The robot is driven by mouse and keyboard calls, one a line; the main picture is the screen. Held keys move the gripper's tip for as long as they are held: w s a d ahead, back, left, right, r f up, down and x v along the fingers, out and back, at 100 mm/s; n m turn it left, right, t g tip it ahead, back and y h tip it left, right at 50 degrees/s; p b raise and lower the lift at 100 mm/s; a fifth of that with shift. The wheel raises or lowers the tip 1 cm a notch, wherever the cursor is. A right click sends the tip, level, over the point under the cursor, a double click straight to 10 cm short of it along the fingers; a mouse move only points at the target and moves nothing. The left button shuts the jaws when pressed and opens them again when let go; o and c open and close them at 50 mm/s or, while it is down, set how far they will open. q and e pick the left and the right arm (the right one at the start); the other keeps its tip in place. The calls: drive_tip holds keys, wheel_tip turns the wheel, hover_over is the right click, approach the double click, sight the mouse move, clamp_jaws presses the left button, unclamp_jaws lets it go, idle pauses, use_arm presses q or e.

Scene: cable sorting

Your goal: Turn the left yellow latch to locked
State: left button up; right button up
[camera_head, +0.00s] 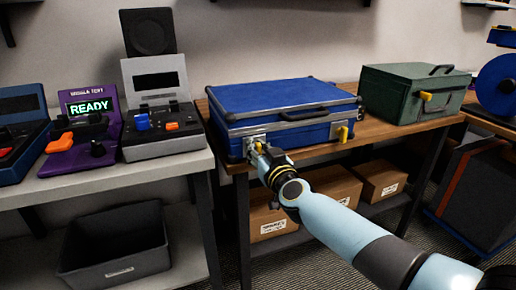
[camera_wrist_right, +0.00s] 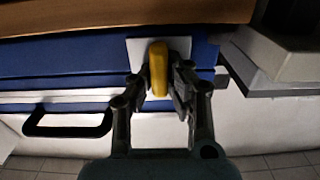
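The blue case (camera_head: 270,97) lies closed on the wooden table. Its left yellow latch (camera_head: 259,147) is on a pale plate at the left of the front face, partly hidden by my right gripper (camera_head: 262,154). In the right wrist view, the yellow latch (camera_wrist_right: 158,68) stands upright in the picture, its length across the case's seam. The fingers of my right gripper (camera_wrist_right: 160,84) are on both sides of it, with narrow gaps showing, so they look open around it. The right yellow latch (camera_head: 342,133) is free. My left gripper is not in view.
The case's black handle (camera_head: 305,114) sits between the latches. A green case (camera_head: 405,92) stands to the right on the table. A grey bench (camera_head: 110,180) with several test devices is close at the left. Cardboard boxes (camera_head: 335,184) are below.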

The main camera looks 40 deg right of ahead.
clamp_jaws()
drive_tip(key=m, duration=0.3)
drive_tip(key=shift+s+d+m+p, duration=0.1)
drive_tip(key=shift+d+m+p, duration=0.1)
drive_tip(key=shift+m+p, duration=0.15)
drive_tip(key=m, duration=0.4)
drive_tip(key=shift+d+f+m, duration=0.25)
drive_tip(key=shift+m, duration=0.1)
drive_tip(key=m, duration=0.3)
drive_tip(key=m+b, duration=0.1)
drive_tip(key=m, duration=0.2)
drive_tip(key=f+m, duration=0.1)
drive_tip(key=m, duration=0.2)
drive_tip(key=shift+s+d+b, duration=0.1)
drive_tip(key=shift+d+b, duration=0.1)
drive_tip(key=shift+b, duration=0.15)
drive_tip(key=shift+m, duration=0.4)
drive_tip(key=o, duration=0.7)
unclamp_jaws()
drive_tip(key=shift+o, duration=0.2)
drive_tip(key=shift+s, duration=0.1)
